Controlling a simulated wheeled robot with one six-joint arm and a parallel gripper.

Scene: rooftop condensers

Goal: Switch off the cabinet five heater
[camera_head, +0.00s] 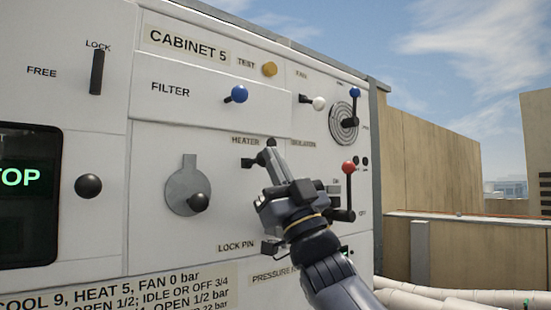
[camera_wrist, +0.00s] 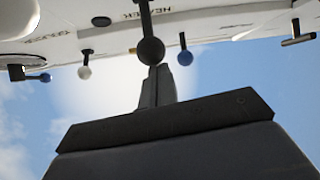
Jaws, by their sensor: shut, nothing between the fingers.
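The cabinet five panel (camera_head: 205,90) has a HEATER label (camera_head: 245,141) with a black switch (camera_head: 250,162) below it. A dark ball (camera_head: 271,143) shows at my fingertips. My gripper (camera_head: 275,153) is shut, with its tips at the heater switch. In the wrist view a black ball knob on a stem (camera_wrist: 151,51) stands right at the tips of my shut gripper (camera_wrist: 155,78), with the upside-down HEATER label (camera_wrist: 155,12) behind it. The knob overlaps the tips; I cannot tell whether they touch. My gripper hides part of the switch area in the head view.
Close by are a blue FILTER knob (camera_head: 236,94), a white-knobbed lever (camera_head: 318,103), a blue-knobbed dial lever (camera_head: 354,95) and a red-knobbed ON/OFF lever (camera_head: 348,168) right of my gripper. A round plate with a black knob (camera_head: 198,203) is left. Open sky lies beyond the cabinet.

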